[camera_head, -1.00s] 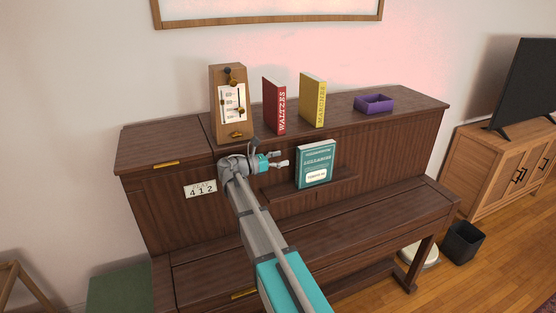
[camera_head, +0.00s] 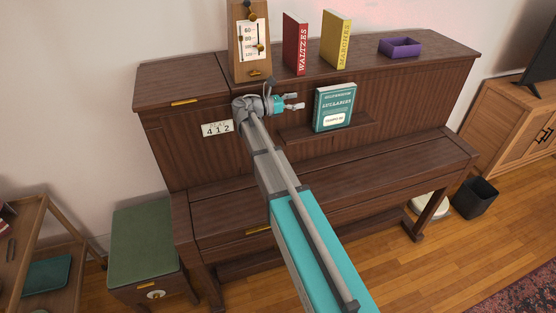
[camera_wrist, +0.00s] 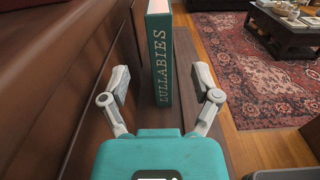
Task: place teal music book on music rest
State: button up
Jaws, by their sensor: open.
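The teal music book (camera_head: 335,107), titled Lullabies, stands upright on the music rest (camera_head: 296,134), a narrow dark ledge on the piano front. My gripper (camera_head: 294,102) is open and empty just left of the book, apart from it in the head view. In the wrist view the book's spine (camera_wrist: 160,62) faces me, beyond and between the open fingertips of my gripper (camera_wrist: 161,88). The rest's bare ledge (camera_wrist: 207,146) runs below the fingers.
A green stool (camera_head: 143,243) and wooden shelf (camera_head: 20,240) are at left; a dark bin (camera_head: 475,198) is at right.

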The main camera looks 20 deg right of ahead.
jog(key=s+a+f+m+y, duration=0.4)
jog(key=s+f+m+y, duration=0.2)
jog(key=s+f, duration=0.25)
jog(key=s+a+f+m+y, duration=0.4)
jog(key=s+f+m+y, duration=0.35)
jog(key=s, duration=0.25)
jog(key=s+a+f+m+y, duration=0.2)
jog(key=s+a+m+y, duration=0.2)
jog(key=s+a, duration=0.3)
jog(key=shift+a+f+m+g, duration=0.2)
jog(key=shift+f+m+g, duration=0.05)
jog(key=shift+m+g, duration=0.1)
